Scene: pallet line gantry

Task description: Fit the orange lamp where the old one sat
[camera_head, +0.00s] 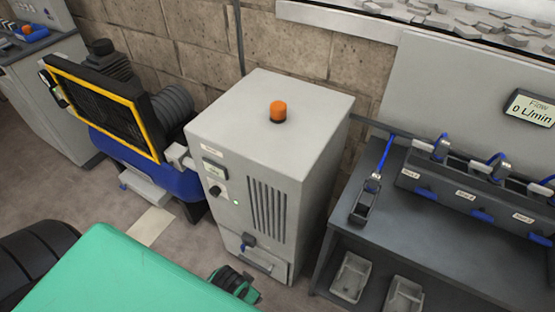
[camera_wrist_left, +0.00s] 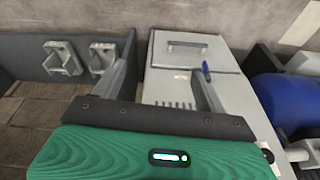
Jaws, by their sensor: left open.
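An orange lamp (camera_head: 278,110) stands upright on a small dark base on top of the grey cabinet (camera_head: 245,120). My left gripper (camera_head: 235,283) appears low in front of the cabinet, well below the lamp. In the left wrist view its two fingers (camera_wrist_left: 157,75) are spread wide with nothing between them. The lamp is out of that view. My right gripper is not in view.
A dark bench (camera_head: 400,215) stands right of the cabinet, with a blue-corded tool (camera_head: 366,200), a row of labelled units (camera_head: 475,200) and shelf trays (camera_head: 352,277). A yellow-framed blue machine (camera_head: 110,105) stands left. The cabinet top around the lamp is clear.

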